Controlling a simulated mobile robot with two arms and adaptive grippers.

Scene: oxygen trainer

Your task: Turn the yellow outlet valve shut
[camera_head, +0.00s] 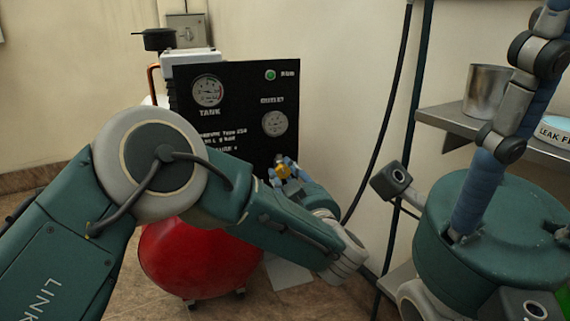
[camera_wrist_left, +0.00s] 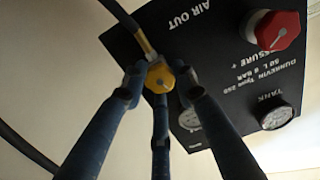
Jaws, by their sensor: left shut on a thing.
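The yellow outlet valve (camera_head: 283,170) is on the lower right of the black panel in the head view, partly hidden by my left gripper (camera_head: 288,172). In the left wrist view the yellow valve (camera_wrist_left: 160,77) sits below a brass fitting with a dark hose. The fingers of my left gripper (camera_wrist_left: 160,85) are on both sides of the valve and shut on it. The outlet gauge (camera_head: 275,123) shows above the valve in the head view.
The black panel (camera_head: 240,80) carries a tank gauge (camera_head: 208,91) and a green run light (camera_head: 270,75). A red knob (camera_wrist_left: 278,30) is beside the valve. The red tank (camera_head: 185,260) stands below. A shelf (camera_head: 450,115) with a metal pot (camera_head: 487,90) is at the right.

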